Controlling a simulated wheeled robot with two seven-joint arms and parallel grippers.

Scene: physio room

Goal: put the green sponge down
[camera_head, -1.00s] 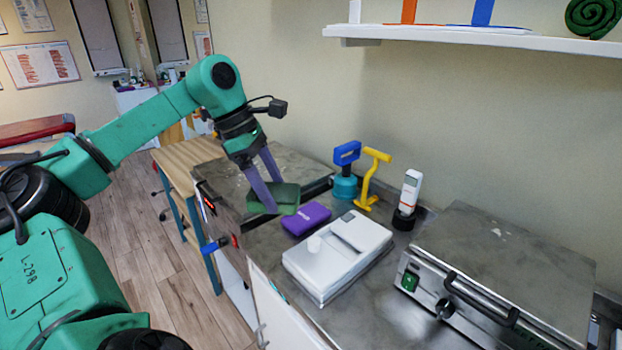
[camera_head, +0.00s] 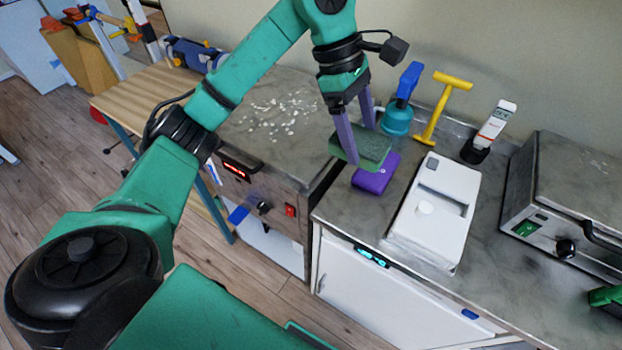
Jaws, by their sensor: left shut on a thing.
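The green sponge (camera_head: 371,147) is a dark green block in my left gripper (camera_head: 358,133). The purple fingers are shut on it. It is just above or at the far left end of the purple block (camera_head: 376,175) and hides part of that block. I cannot tell whether the two touch. The grey countertop (camera_head: 340,210) lies beneath them. My right gripper is not clearly in view; only a small green part shows at the right edge.
A white device (camera_head: 437,205) lies right of the purple block. A blue-teal tool (camera_head: 400,105), a yellow T-shaped tool (camera_head: 439,108) and a white handheld meter (camera_head: 493,125) stand behind. A steel appliance (camera_head: 570,190) is at the right. Crumbs lie on the left unit (camera_head: 270,110).

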